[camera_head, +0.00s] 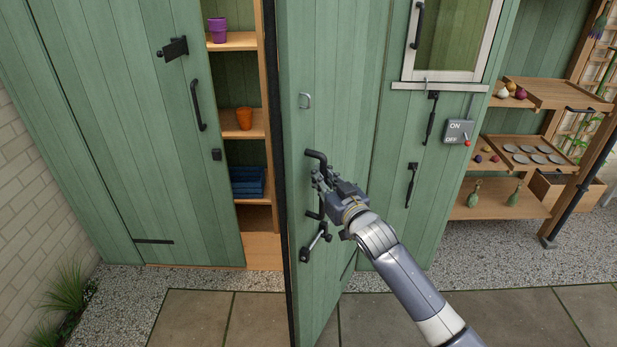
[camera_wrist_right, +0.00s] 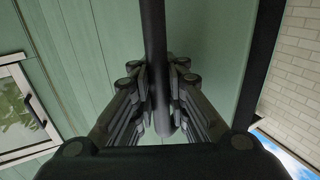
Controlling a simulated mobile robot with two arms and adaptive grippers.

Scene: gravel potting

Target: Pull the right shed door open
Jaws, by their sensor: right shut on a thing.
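The right shed door (camera_head: 345,80) is green planked wood and stands swung open toward me, with its dark edge facing the opening. My right gripper (camera_head: 318,182) is shut on the door's black handle (camera_head: 316,155). In the right wrist view, the handle (camera_wrist_right: 154,50) runs as a dark vertical bar between the fingers of my right gripper (camera_wrist_right: 160,105). The green door surface (camera_wrist_right: 110,40) lies behind it. My left gripper is not in view.
Shelves (camera_head: 240,136) inside the shed hold a purple pot (camera_head: 218,30), an orange pot (camera_head: 244,118) and blue crates (camera_head: 248,182). An ON/OFF switch box (camera_head: 458,132) and a wooden rack (camera_head: 500,205) are at the right. Paving (camera_head: 450,310) in front looks clear.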

